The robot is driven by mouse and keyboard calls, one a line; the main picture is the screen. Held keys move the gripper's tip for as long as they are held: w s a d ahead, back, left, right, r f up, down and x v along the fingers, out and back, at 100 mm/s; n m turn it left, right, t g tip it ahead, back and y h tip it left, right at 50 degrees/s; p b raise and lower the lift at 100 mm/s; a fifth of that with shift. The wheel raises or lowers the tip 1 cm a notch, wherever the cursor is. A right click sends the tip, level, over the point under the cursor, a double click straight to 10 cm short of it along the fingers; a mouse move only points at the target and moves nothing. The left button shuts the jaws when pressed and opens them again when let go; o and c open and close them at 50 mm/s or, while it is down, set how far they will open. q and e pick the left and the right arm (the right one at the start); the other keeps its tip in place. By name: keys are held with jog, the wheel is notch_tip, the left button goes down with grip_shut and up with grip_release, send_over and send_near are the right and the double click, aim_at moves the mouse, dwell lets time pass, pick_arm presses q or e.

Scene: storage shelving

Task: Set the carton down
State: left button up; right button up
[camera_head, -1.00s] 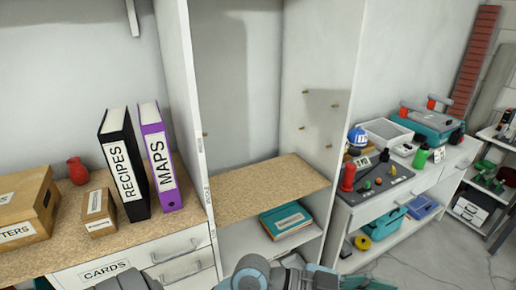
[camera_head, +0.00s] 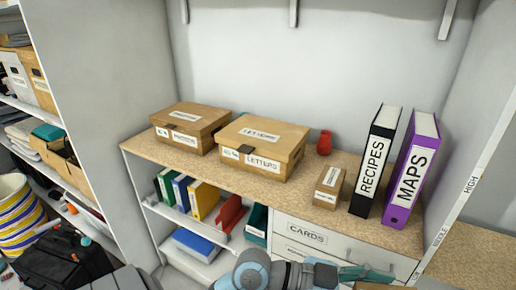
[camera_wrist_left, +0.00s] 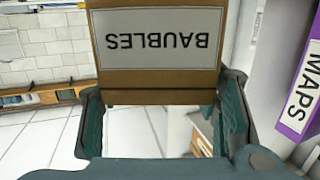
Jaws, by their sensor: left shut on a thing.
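A brown carton labelled BAUBLES (camera_wrist_left: 155,85) fills the upper middle of the left wrist view, its label upside down. My left gripper (camera_wrist_left: 160,98) is shut on it, with one teal finger on each side. In the head view my left gripper (camera_head: 365,272) is at the bottom edge, in front of the drawers. Only a brown sliver of the carton (camera_head: 385,287) shows beside it there, and the rest is cut off. My right gripper is not in view.
The chipboard shelf (camera_head: 240,186) bears two large boxes (camera_head: 188,127) (camera_head: 262,144), a small carton (camera_head: 329,186), a red vase (camera_head: 324,142), a black RECIPES binder (camera_head: 374,165) and a purple MAPS binder (camera_head: 414,172). A white upright (camera_head: 470,190) stands right of MAPS, with a lower board (camera_head: 470,255) beyond it.

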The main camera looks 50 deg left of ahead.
pick_arm(q)
jog(key=w+a+r+n+t+y+p, duration=0.1)
jog(key=w+a+r+n+t+y, duration=0.25)
jog(key=w+a, duration=0.4)
jog(key=w+a+r+n+t+y, duration=0.2)
jog(key=w+a+n+y, duration=0.15)
jog(key=w+a, duration=0.4)
jog(key=w+a+r+n+y, duration=0.25)
jog(key=a+r+y, duration=0.3)
jog(key=a, duration=0.45)
jog(key=w+a+r+n+y, duration=0.1)
jog(key=a+r+n+y, duration=0.4)
jog(key=a, duration=0.4)
jog(key=shift+y, duration=0.25)
jog(key=f+b, duration=0.1)
jog(key=f, duration=0.5)
jog(key=f+b, duration=0.1)
jog(key=f, duration=0.5)
jog(key=a+f+b, duration=0.1)
jog(key=f, duration=0.6)
jog(key=shift+w+b, duration=0.1)
jog(key=shift+b, duration=0.2)
jog(key=o, duration=1.6)
jog(key=shift+r, duration=0.1)
